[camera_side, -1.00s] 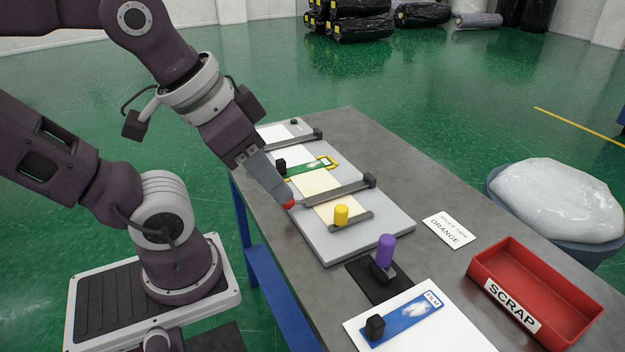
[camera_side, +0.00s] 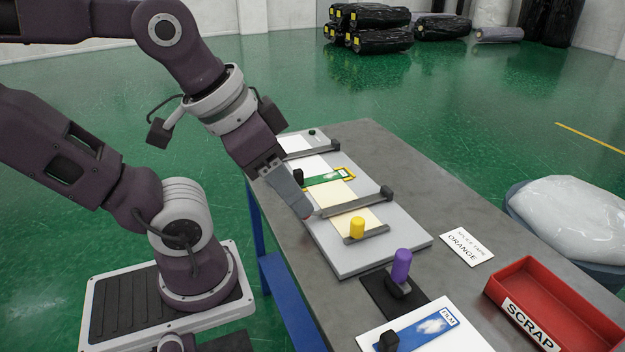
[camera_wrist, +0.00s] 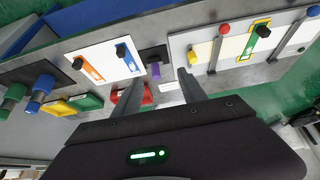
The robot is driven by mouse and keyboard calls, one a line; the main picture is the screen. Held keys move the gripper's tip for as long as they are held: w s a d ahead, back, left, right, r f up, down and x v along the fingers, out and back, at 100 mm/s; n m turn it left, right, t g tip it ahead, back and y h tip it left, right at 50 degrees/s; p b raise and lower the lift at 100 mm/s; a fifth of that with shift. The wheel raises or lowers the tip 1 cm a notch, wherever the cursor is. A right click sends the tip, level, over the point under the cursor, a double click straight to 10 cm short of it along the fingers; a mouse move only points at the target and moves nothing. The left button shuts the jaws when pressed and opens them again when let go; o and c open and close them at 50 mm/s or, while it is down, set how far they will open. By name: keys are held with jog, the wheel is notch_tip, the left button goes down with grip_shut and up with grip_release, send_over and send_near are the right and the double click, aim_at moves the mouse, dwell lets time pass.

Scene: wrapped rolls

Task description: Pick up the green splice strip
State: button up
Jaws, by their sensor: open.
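The green splice strip (camera_side: 325,179) lies across the pale web on the grey splice board, with a black knob (camera_side: 298,177) at its near end and a yellow frame (camera_side: 349,174) around its far end. In the wrist view the strip (camera_wrist: 251,44) is at the upper right, outside the jaws. My gripper (camera_side: 302,208) is over the board's left edge, beside the red knob of a clamp bar and apart from the strip. In the wrist view its two fingers (camera_wrist: 158,92) are spread with nothing between them. The side view shows the fingers nearly in line.
Clamp bars (camera_side: 355,203) cross the board on both sides of the strip. A yellow peg (camera_side: 357,228) and a purple-handled tool (camera_side: 400,267) stand nearer the camera. A blue film strip (camera_side: 425,330), an orange-tape card (camera_side: 467,249) and a red scrap bin (camera_side: 530,300) are on the table.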

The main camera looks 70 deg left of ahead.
jog(key=w+a+f+m+g+y, duration=0.2)
jog(key=w+a+f+g+y, duration=0.15)
jog(key=a, duration=0.35)
jog(key=w+a+f+m+g+y, duration=0.2)
jog(key=a+f, duration=0.2)
jog(key=a, duration=0.2)
jog(key=m+y, duration=0.8)
jog(key=m, duration=0.6)
send_near(300, 174)
jog(key=x, duration=0.3)
jog(key=shift+s+a+r, duration=0.15)
jog(key=shift+s+a, duration=0.05)
jog(key=shift+a, duration=0.2)
jog(key=x, duration=0.7)
jog(key=shift+w+a+f, duration=0.1)
jog(key=shift+w+f, duration=0.1)
jog(key=shift+f, duration=0.15)
grip_shut()
